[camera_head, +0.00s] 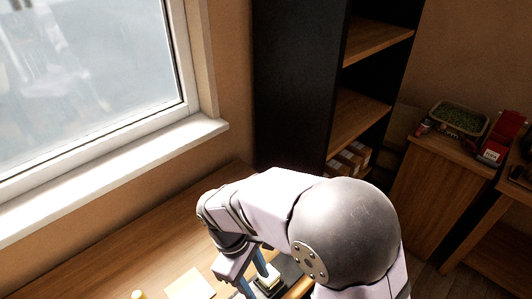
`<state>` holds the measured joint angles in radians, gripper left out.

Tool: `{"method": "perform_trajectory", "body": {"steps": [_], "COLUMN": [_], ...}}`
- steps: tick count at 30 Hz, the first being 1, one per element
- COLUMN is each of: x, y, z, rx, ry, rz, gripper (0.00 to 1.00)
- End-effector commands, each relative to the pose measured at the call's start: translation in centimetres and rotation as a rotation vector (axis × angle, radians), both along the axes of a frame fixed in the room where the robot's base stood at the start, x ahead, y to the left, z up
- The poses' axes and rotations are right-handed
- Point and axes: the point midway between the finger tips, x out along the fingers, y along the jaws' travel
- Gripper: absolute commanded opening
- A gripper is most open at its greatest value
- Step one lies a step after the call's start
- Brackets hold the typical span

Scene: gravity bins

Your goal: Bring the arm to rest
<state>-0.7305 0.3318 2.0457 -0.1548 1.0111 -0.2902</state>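My arm comes up from the bottom of the head view and bends over the wooden table (130,262). My gripper (258,284) points down at the table near the bottom edge of the view. Two bluish fingers show below the wrist, beside a small dark item with a pale top (268,281). I cannot tell whether the fingers touch it or hold it. The arm and the frame's edge hide part of this area.
A pale square sheet (189,285) and a yellow object (138,295) lie left of my gripper. A window with a white sill (110,170) is at the left. A dark shelf unit (298,85) stands behind. A cabinet (437,190) at the right carries a green-filled tray (459,118).

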Motion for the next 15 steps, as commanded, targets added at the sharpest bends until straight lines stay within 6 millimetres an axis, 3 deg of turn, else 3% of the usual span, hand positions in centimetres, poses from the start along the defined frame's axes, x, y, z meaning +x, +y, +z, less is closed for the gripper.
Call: {"method": "perform_trajectory", "body": {"steps": [1, 6, 10, 15], "x": [0.5, 0.4, -0.5, -1.9], "y": [-2.3, -8.9, -12.9, -16.3], "z": [0.4, 1.1, 1.2, 1.1], "rx": [0.023, 0.092, 0.132, 0.164], "ry": [-0.017, -0.084, -0.136, -0.192], "rz": [-0.114, -0.481, -0.735, -0.975], "gripper": [0.43, 0.43, 0.43, 0.43]}}
